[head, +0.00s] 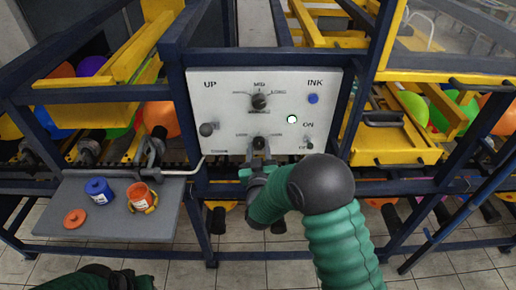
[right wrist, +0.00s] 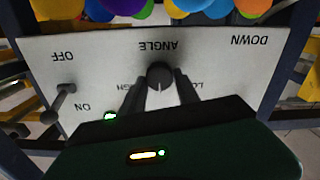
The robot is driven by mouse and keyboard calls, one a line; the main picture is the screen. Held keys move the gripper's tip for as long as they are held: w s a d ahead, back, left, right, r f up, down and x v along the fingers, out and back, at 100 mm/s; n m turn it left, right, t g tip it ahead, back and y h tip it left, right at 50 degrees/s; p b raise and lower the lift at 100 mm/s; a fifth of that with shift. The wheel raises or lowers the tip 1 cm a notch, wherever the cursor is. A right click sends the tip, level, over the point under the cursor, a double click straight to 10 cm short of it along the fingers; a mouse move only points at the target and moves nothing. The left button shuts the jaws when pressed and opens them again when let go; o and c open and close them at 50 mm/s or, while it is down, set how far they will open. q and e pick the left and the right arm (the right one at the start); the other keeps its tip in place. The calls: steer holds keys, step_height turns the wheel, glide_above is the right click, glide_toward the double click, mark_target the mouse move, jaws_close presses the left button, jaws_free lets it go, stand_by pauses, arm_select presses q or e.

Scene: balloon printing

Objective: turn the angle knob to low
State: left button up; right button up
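The angle knob (right wrist: 160,75) is a round dark knob under the upside-down word ANGLE in the right wrist view. A pale mark shows at its lower edge, between the partly hidden HIGH lettering at left and LOW lettering at right. In the head view the knob (head: 259,143) is low on the white control panel (head: 225,122). My right gripper (right wrist: 160,92) has its two dark fingers apart, one on each side of the knob. I cannot tell whether they touch it. In the head view the right gripper (head: 259,157) is just below the knob. My left gripper is not clearly visible.
Another knob (head: 260,101) is above, with a blue button (head: 313,98) and an on/off switch (head: 308,144) to the right. A dark lever knob (head: 207,129) is at left. A grey shelf (head: 110,220) holds a blue container (head: 99,190) and an orange cup (head: 142,197).

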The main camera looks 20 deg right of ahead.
steer(key=shift+d, duration=0.1)
jaws_close()
steer(key=shift+f, duration=0.1)
steer(key=shift+n, duration=0.3)
steer(key=shift+a+n+b, duration=0.2)
steer(key=shift+n+b, duration=0.1)
steer(key=shift+n, duration=0.6)
steer(key=n, duration=0.3)
steer(key=shift+f, duration=0.1)
steer(key=n, duration=0.4)
steer(key=shift+a+f+n+p, duration=0.1)
steer(key=shift+n+p, duration=0.2)
steer(key=shift+n, duration=0.9)
steer(key=shift+f, duration=0.1)
